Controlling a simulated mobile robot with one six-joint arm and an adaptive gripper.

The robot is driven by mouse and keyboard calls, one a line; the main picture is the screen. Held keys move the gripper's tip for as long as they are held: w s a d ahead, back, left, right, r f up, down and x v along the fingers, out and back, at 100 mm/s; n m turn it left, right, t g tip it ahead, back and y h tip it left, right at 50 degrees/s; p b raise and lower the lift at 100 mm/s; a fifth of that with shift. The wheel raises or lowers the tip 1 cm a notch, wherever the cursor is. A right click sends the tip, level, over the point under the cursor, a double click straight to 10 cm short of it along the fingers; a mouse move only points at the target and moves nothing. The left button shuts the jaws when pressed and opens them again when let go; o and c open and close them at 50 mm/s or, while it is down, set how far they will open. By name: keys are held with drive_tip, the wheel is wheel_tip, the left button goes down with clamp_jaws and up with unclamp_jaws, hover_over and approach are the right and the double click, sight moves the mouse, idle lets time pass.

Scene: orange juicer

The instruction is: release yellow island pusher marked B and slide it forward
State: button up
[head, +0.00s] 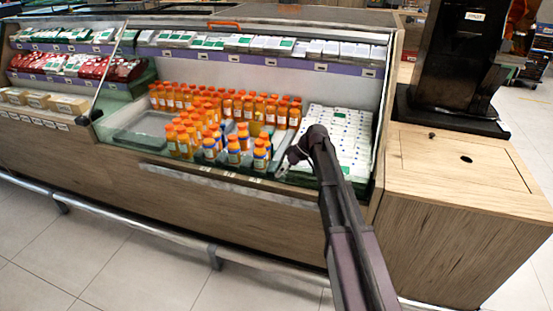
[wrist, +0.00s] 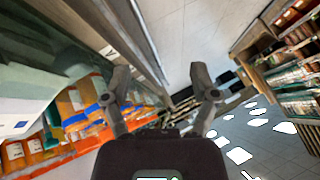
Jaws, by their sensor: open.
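I cannot make out a yellow pusher marked B in either view. My gripper (head: 287,166) is at the front edge of the chilled case, right of the orange-capped juice bottles (head: 208,146) and left of the white packs. My own arm hides part of those packs. In the wrist view my gripper (wrist: 159,88) is open, its two dark fingers spread with nothing between them. Bottles with orange and blue labels (wrist: 72,104) lie left of the fingers there.
The wooden-fronted case (head: 190,201) has a metal rail (head: 150,222) low along its front. White packs (head: 342,128) fill its right end. A wooden counter (head: 450,165) with a black machine (head: 455,60) stands at the right. The tiled floor (head: 70,258) in front is clear.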

drive_tip(key=s+d+f+m+h+b, duration=0.2)
drive_tip(key=s+d+f+m+h, duration=0.2)
drive_tip(key=s, duration=0.8)
drive_tip(key=s+d+f+m+t+h+b, duration=0.1)
drive_tip(key=s+d+f+m+h+b, duration=0.2)
drive_tip(key=s, duration=1)
drive_tip(key=d+f+m, duration=0.3)
drive_tip(key=d+m, duration=0.1)
drive_tip(key=shift+s+d+h, duration=0.2)
drive_tip(key=shift+d+h, duration=0.2)
drive_tip(key=shift+c, duration=1.3)
drive_tip(key=shift+s, duration=0.2)
